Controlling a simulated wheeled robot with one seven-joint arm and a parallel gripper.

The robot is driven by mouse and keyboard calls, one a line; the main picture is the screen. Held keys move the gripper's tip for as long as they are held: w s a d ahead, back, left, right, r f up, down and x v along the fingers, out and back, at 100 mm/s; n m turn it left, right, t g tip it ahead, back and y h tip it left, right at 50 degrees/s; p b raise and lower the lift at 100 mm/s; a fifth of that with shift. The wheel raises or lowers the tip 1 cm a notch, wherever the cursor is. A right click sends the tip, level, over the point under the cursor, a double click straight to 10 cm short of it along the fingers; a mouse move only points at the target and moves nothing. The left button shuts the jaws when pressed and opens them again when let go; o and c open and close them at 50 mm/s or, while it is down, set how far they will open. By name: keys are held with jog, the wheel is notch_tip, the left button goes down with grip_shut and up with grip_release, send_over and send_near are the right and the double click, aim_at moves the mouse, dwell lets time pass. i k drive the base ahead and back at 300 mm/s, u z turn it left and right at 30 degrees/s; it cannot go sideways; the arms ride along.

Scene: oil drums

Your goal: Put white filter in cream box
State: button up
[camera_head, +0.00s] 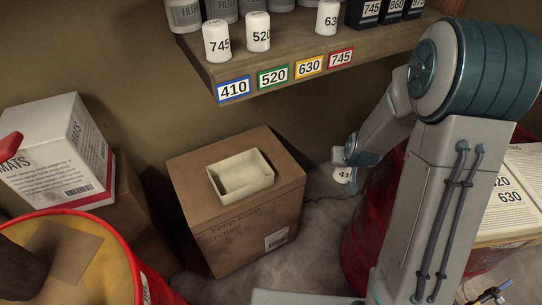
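The cream box (262,183) is a shallow, open, empty tray on top of a large brown cardboard box in the middle. A small white filter (343,175) with a label starting "41" is right of that cardboard box, directly under my gripper (347,160). The gripper covers its top, and its fingers are too small and hidden to tell whether they are closed on it.
The wooden shelf (290,55) with coloured number tags overhangs the back. The cardboard box (240,225) stands on the floor. A red drum (362,225) is beside my arm. A yellow-topped drum (100,262) and a white MATS box (60,150) are left.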

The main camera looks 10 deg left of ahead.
aim_at(227, 186)
jog(key=z, duration=0.2)
jog(key=i, duration=0.35)
jog(key=u, duration=2)
jog(key=i, duration=0.5)
jog(key=z, duration=0.05)
